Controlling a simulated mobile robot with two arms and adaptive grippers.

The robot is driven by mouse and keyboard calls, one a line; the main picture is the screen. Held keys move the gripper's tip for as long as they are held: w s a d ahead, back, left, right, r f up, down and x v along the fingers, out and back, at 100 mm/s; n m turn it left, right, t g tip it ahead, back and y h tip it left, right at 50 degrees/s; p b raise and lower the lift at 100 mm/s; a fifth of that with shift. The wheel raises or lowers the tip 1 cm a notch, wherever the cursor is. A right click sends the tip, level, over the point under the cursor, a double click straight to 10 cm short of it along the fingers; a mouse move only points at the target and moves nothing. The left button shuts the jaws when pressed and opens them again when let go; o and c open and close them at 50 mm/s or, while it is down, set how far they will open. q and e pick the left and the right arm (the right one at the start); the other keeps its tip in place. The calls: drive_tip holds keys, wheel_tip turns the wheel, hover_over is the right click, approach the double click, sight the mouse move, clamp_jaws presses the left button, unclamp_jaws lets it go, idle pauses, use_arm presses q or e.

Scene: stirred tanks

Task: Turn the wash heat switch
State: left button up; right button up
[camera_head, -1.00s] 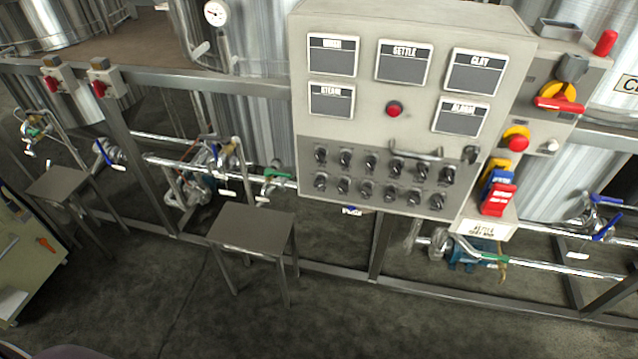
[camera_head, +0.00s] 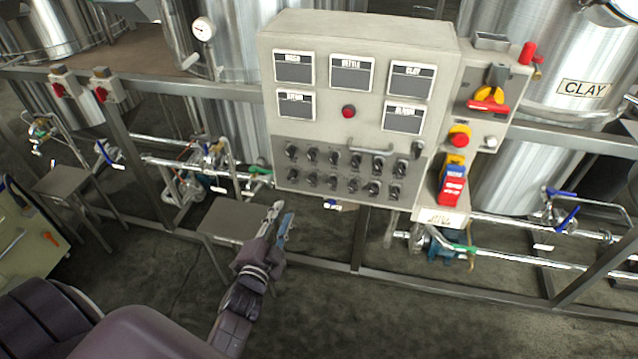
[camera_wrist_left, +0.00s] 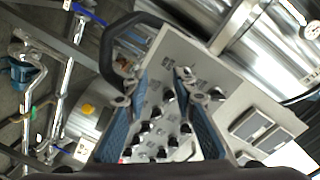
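The control panel (camera_head: 345,130) is a pale grey box with two rows of black rotary switches (camera_head: 345,172) along its lower part. The labels by the switches are too small to read, so I cannot tell which one is wash heat. My left gripper (camera_head: 282,220) is below the panel's lower left edge, pointing up, apart from the switches. In the left wrist view, the blue-padded fingers of the left gripper (camera_wrist_left: 163,80) are spread with nothing held, and the black switches (camera_wrist_left: 156,130) show between and beyond them. My right gripper is not in view.
A metal stool (camera_head: 232,220) stands behind the left gripper. A side box (camera_head: 490,100) carries a yellow-red rotary switch and red stop button. Pipes and a frame rail run below.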

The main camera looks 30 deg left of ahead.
use_arm(q)
drive_tip(key=t, duration=0.1)
approach(291, 179)
drive_tip(key=w, duration=0.2)
drive_tip(key=w+a, duration=0.1)
drive_tip(key=w, duration=0.1)
drive_tip(key=shift+w+r+m+p, duration=0.15)
drive_tip(key=shift+w+m+p, duration=0.15)
drive_tip(key=shift+p, duration=0.1)
drive_tip(key=x, duration=0.3)
drive_tip(key=shift+w, duration=0.15)
drive_tip(key=shift+w+a, duration=0.15)
drive_tip(key=shift+w, duration=0.3)
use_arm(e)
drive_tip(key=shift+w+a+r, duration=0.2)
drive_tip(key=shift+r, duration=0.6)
use_arm(q)
clamp_jaws()
